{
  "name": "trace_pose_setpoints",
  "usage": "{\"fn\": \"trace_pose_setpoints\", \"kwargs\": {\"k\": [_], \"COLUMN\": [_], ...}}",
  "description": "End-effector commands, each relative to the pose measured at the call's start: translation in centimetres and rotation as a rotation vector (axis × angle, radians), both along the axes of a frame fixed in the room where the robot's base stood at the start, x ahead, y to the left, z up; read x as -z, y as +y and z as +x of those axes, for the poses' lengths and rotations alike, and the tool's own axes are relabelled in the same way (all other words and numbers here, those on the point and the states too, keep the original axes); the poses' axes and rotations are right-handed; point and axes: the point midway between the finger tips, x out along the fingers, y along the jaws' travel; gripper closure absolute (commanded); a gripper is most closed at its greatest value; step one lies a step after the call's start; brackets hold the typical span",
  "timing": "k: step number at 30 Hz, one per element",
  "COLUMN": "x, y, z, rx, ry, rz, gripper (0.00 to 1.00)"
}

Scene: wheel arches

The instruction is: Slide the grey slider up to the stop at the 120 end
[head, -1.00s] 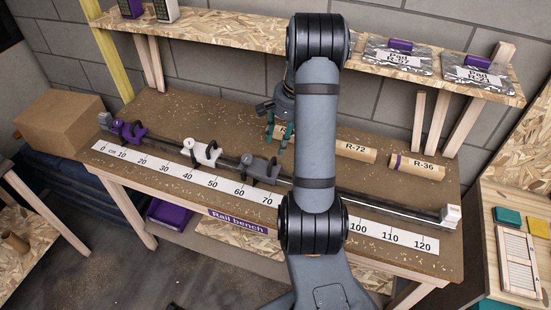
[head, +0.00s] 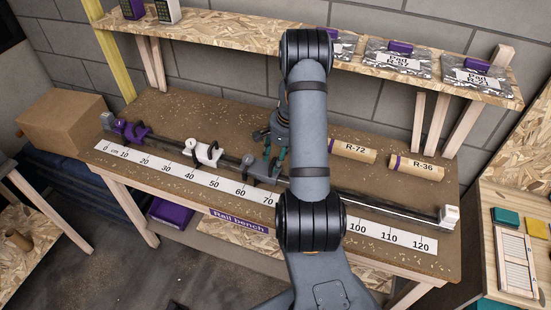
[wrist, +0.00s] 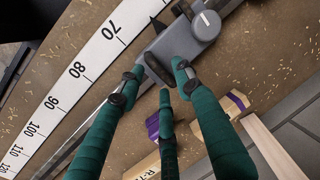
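The grey slider (head: 250,167) sits on the rail (head: 385,202) near the 60 to 70 marks. In the wrist view its grey body (wrist: 192,38) carries a black loop handle. My gripper (head: 273,157) is at the slider, its teal fingers pointing down. In the wrist view my gripper's fingertips (wrist: 156,76) are spread around the handle with a gap between them; I cannot tell whether they touch it. The white end block (head: 449,215) is at the rail's 120 end. My arm hides part of the rail and scale.
A white slider (head: 203,153) and a purple slider (head: 130,131) are to the left on the rail. Cardboard tubes R-72 (head: 352,150) and R-36 (head: 417,168) lie behind the rail. The visible rail toward 120 is clear.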

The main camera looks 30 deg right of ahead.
Motion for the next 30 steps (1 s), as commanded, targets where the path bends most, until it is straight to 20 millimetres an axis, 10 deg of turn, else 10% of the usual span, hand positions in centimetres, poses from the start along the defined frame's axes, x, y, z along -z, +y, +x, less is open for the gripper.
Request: {"fn": "trace_pose_setpoints", "kwargs": {"k": [17, 30], "x": [-0.04, -0.04], "y": [-0.01, -0.01], "z": [-0.01, -0.01], "rx": [0.0, -0.001], "ry": [0.0, 0.0], "rz": [0.0, 0.0], "gripper": [1.0, 1.0]}}
